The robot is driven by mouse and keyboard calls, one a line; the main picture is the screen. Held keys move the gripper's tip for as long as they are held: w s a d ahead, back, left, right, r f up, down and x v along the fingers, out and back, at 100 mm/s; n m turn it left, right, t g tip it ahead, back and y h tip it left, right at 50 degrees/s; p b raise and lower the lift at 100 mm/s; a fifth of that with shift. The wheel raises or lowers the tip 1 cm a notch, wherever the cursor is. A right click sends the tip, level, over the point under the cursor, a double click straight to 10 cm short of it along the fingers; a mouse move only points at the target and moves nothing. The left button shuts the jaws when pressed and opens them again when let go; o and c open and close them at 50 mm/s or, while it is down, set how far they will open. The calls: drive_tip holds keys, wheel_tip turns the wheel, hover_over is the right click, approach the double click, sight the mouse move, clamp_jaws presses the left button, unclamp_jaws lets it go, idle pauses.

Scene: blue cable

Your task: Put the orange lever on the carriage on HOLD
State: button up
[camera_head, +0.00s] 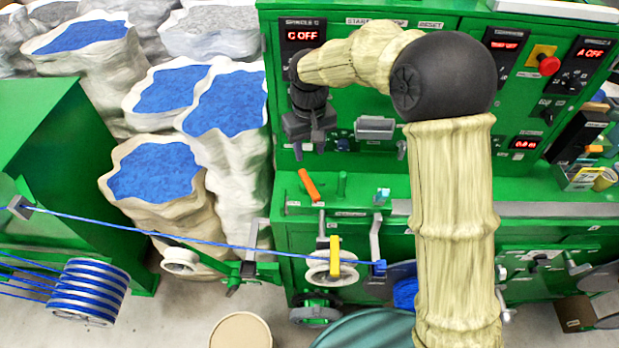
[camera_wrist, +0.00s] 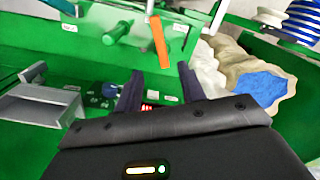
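The orange lever (camera_head: 309,185) stands tilted on the green carriage ledge (camera_head: 380,183), its upper end leaning left in the head view. It also shows in the wrist view (camera_wrist: 160,42), just beyond my fingertips. The small labels near it are too small to read, so I cannot tell which one says HOLD. My gripper (camera_head: 309,150) points down in front of the green panel, above the lever and apart from it. In the wrist view my gripper (camera_wrist: 158,76) has its two dark fingers spread with nothing between them.
A green peg (camera_head: 341,184) stands just right of the lever. A grey tray (camera_head: 375,127) juts from the panel to the right of my gripper. A blue cable (camera_head: 180,238) runs below to a pulley with a yellow bar (camera_head: 335,256). Sacks of blue granules (camera_head: 225,103) stand left.

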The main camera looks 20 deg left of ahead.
sight(309, 184)
wheel_tip(309, 184, down, 13)
drive_tip(key=p, duration=0.3)
drive_tip(key=shift+r+p, duration=0.15)
drive_tip(key=shift+p, duration=0.15)
clamp_jaws()
